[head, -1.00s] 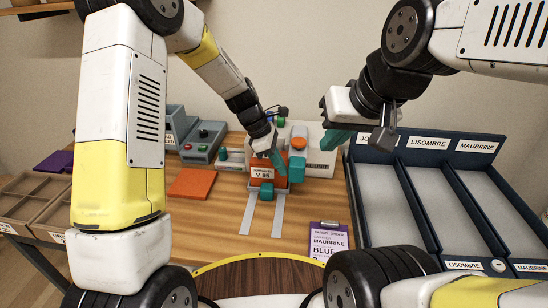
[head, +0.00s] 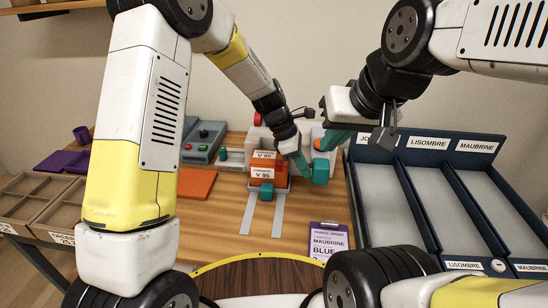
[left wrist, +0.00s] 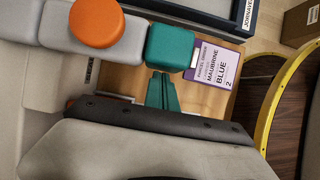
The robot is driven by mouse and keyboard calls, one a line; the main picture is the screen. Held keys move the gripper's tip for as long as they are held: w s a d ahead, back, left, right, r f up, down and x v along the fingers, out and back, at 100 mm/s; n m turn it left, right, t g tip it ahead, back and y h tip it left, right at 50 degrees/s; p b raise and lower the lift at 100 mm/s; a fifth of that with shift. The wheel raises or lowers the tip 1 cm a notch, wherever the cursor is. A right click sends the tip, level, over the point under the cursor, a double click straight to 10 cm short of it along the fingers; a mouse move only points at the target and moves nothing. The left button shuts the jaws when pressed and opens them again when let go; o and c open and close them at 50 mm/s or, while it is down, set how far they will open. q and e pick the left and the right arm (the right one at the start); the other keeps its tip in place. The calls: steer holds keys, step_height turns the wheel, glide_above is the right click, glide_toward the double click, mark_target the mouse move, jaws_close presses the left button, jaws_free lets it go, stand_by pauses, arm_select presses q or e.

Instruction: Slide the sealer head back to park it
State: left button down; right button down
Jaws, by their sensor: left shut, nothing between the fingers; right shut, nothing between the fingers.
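The sealer head is a grey arm (left wrist: 112,38) with a round orange knob (left wrist: 97,22) and a teal block (left wrist: 170,46) at its end. In the head view its teal block (head: 320,173) stands right of the orange piece labelled V 95 (head: 263,172). My left gripper (head: 303,166) is shut and empty, at the left side of the teal block. In the left wrist view its teal fingers (left wrist: 162,92) seem to touch the block. My right gripper (head: 334,140) is shut and empty, above and right of the head, partly hiding the knob.
Two pale rails (head: 264,215) run forward from the machine, with a small teal handle (head: 267,191) between them. A purple order card (head: 328,240) lies in front. A dark sorting rack (head: 420,195) fills the right. A grey control box (head: 204,142) stands left.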

arm_select(q)
steer(key=d+v, duration=0.1)
steer(key=v, duration=0.8)
steer(key=shift+r, duration=0.45)
stand_by(0.4)
steer(key=shift+s+a, duration=0.1)
steer(key=shift+a, duration=0.05)
steer(key=s+a+r+m+t, duration=0.2)
steer(key=s+a+r+m, duration=0.15)
steer(key=a+r, duration=0.4)
steer(key=s+a+r+m+t+y, duration=0.1)
steer(key=s+a+r+m+t, duration=0.1)
steer(key=s+a+m, duration=0.4)
steer(key=s+a+r+m+t+y, duration=0.2)
steer(key=s+a+r+m+t, duration=0.1)
steer(key=s+a+m, duration=0.4)
steer(key=s+a, duration=0.3)
steer(key=a, duration=0.1)
steer(key=shift+s+a+r, duration=0.15)
steer(key=shift+s+a, duration=0.1)
steer(key=shift+a, duration=0.1)
steer(key=shift+d, duration=0.1)
